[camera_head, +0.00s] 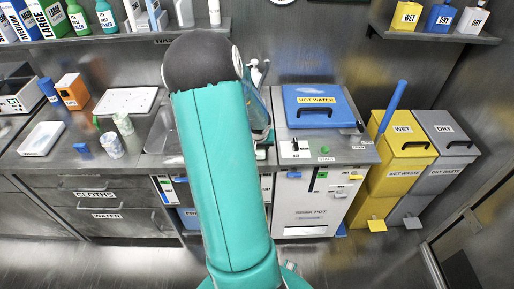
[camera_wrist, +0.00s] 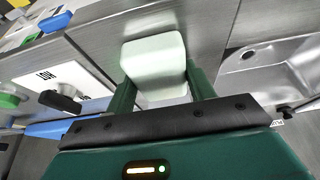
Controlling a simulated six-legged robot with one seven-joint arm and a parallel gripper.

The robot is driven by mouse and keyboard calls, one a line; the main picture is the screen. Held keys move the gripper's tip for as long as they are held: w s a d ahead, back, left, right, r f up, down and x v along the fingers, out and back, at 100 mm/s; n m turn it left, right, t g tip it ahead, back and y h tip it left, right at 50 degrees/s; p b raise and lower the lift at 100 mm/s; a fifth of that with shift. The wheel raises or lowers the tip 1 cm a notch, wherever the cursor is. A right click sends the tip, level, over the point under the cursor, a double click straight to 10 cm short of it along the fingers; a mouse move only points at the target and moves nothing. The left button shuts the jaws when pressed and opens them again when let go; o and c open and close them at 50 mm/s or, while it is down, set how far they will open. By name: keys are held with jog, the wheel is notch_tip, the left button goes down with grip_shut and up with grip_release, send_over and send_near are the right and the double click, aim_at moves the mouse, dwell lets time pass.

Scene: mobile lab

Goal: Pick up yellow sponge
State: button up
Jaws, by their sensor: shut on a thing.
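In the wrist view my gripper (camera_wrist: 162,92) is shut on a pale, whitish-green block (camera_wrist: 153,58) with rounded edges. The block sits between the two dark green fingers and sticks out past their tips. It looks like a sponge, but I see no clear yellow on it. A metal counter surface lies behind the block; I cannot tell if the two touch. In the head view my teal arm hides the gripper and the block. I see no other thing that is clearly a yellow sponge.
A sink basin (camera_wrist: 285,68) lies right of the block in the wrist view. The blue hot water lid (camera_head: 318,108) and the yellow wet waste bin (camera_head: 404,140) stand right of my arm. Cups (camera_head: 123,124) and a white tray (camera_head: 42,138) are on the left counter.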

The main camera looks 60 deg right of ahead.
jog(key=shift+r, duration=0.1)
jog(key=shift+r, duration=0.55)
jog(key=w+a+r, duration=0.8)
jog(key=a+r, duration=0.3)
jog(key=shift+a+r, duration=0.3)
jog(key=shift+r, duration=0.05)
jog(key=o, duration=0.3)
jog(key=shift+c, duration=1)
